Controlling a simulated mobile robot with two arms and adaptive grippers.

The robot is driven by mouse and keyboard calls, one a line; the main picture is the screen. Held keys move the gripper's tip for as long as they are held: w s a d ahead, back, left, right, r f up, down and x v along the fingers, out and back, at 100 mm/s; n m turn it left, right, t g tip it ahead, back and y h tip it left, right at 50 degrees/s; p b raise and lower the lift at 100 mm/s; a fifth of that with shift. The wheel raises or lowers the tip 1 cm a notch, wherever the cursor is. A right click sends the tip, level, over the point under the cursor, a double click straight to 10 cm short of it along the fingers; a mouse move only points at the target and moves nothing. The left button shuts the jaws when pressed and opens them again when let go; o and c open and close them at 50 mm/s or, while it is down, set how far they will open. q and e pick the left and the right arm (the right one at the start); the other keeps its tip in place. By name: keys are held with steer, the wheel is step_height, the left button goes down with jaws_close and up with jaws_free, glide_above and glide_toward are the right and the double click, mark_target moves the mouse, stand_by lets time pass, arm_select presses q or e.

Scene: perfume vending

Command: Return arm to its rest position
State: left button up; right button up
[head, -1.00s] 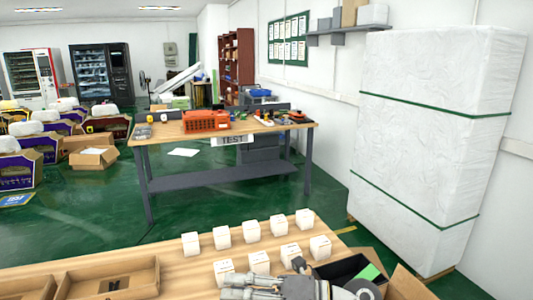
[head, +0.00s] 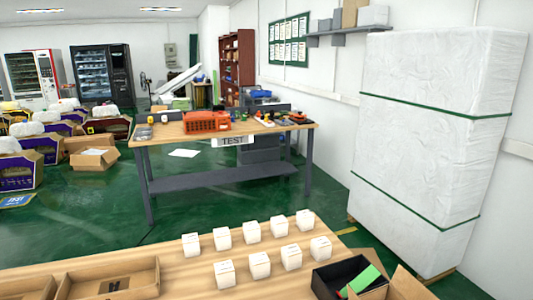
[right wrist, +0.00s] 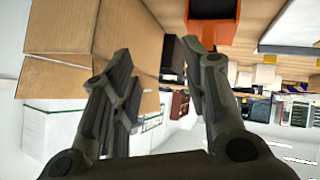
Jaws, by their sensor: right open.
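My right gripper (right wrist: 160,100) shows in the right wrist view, its two dark fingers spread apart with nothing between them. Neither gripper shows in the head view now. White boxes (head: 251,231) stand in two rows on the wooden table (head: 200,281) in the head view. A black box (head: 335,275) with a green piece (head: 364,279) in it sits at the table's right end, beside an open cardboard box (head: 404,287).
Wooden trays (head: 108,284) lie at the table's left. A workbench (head: 165,131) with an orange crate (head: 206,122) stands behind. A tall white wrapped stack (head: 430,150) is at the right. In the right wrist view, cardboard boxes (right wrist: 85,28) are close on the left.

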steer(key=s+a+f+m+g+y, duration=0.1)
steer(key=s+f+g, duration=0.3)
steer(key=s, duration=0.4)
steer(key=s+f+g, duration=0.3)
steer(key=s, duration=0.6)
step_height(320, 180, down, 27)
steer(key=g, duration=0.1)
steer(key=s+d+f+g, duration=0.1)
steer(key=s+d+f, duration=0.1)
steer(key=s+f, duration=1.3)
steer(key=shift+s+d+g, duration=0.3)
steer(key=shift+s+d, duration=0.1)
steer(key=shift+s, duration=0.4)
steer(key=shift+f, duration=0.1)
